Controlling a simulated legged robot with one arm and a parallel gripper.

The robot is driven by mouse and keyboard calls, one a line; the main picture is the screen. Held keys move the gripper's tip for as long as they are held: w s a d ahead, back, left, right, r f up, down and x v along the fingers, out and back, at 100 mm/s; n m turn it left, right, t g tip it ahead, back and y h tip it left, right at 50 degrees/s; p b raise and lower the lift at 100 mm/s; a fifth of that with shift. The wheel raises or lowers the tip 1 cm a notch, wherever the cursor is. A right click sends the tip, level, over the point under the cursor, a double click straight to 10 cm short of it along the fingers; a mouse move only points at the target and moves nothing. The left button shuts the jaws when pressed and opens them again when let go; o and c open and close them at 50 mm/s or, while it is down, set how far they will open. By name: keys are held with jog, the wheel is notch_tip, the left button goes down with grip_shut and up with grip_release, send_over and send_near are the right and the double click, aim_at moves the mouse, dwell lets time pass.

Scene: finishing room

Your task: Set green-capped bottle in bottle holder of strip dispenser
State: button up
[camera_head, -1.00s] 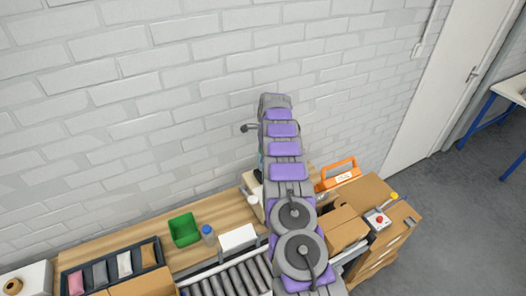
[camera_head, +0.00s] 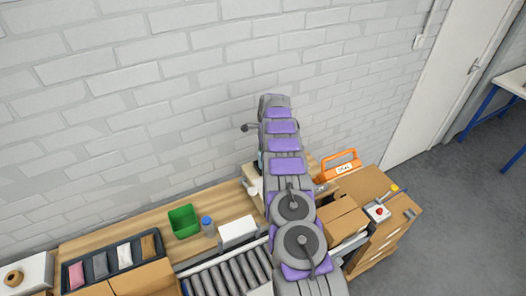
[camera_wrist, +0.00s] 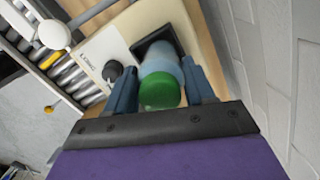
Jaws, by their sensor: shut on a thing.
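In the wrist view, my gripper (camera_wrist: 160,72) is shut on the green-capped bottle (camera_wrist: 164,68), one finger on each side of its pale blue body. The green cap (camera_wrist: 160,92) faces the camera. The bottle's far end is at the black square bottle holder (camera_wrist: 155,47) on the cream strip dispenser (camera_wrist: 108,45). I cannot tell how deep the bottle sits in it. In the head view, my arm hides the gripper and bottle, and only part of the dispenser (camera_head: 252,184) shows beside it.
A black knob (camera_wrist: 113,72) is on the dispenser. The bench also has a green bin (camera_head: 184,221), a blue-capped bottle (camera_head: 208,226), a white box (camera_head: 238,232), a roller conveyor (camera_head: 228,277), cardboard boxes (camera_head: 343,220) and an orange toolbox (camera_head: 340,168). A brick wall (camera_head: 150,110) stands close behind.

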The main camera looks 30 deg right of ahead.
jog(key=o, duration=1.6)
jog(key=shift+r, duration=0.15)
jog(key=shift+r, duration=1)
jog(key=shift+r, duration=0.1)
jog(key=shift+r+p, duration=1.2)
jog(key=shift+r, duration=1.65)
